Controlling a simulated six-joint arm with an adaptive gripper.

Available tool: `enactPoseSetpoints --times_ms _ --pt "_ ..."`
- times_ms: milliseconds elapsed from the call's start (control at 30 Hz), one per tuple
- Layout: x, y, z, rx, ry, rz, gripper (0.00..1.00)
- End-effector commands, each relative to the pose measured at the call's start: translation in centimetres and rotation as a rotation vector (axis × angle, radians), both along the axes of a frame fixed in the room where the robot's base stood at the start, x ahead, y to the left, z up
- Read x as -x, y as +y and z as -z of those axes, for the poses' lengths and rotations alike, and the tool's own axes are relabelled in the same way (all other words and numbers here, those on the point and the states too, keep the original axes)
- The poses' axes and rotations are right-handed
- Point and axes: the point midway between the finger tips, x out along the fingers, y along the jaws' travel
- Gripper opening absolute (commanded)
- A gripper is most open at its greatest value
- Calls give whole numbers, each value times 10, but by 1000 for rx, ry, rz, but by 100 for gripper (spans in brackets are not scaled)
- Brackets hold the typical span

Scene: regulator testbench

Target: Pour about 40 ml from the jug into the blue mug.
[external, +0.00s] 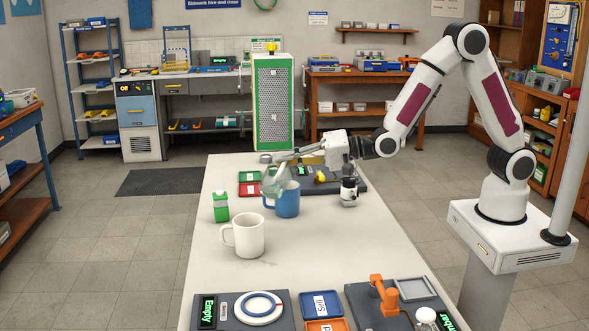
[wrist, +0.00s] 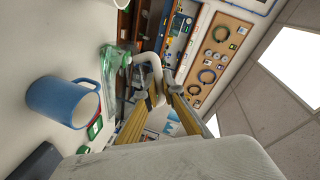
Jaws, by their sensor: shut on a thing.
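The blue mug (external: 288,203) stands upright on the pale bench. In the wrist view it (wrist: 55,98) lies sideways because the picture is rolled, and its pale inside shows in part. The clear, greenish jug (external: 272,180) is tilted, with its front end by the blue mug's rim, at the left in the external view. The jug (wrist: 113,75) also shows in the wrist view, with a pale handle loop between my fingers. My gripper (wrist: 158,106) is shut on that handle. I cannot make out a stream or the liquid level in the mug.
A small black-and-white device (external: 348,190) stands right of the blue mug. Dark device panels with displays lie behind it and along the front edge. The bench's middle right is clear.

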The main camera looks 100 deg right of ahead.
Motion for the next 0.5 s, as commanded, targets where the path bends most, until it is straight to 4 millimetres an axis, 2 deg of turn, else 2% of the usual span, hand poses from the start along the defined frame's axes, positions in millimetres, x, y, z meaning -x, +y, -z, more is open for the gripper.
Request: enactPoseSetpoints --times_ms 500 --pt "-3 7 9 134 72 2 0"
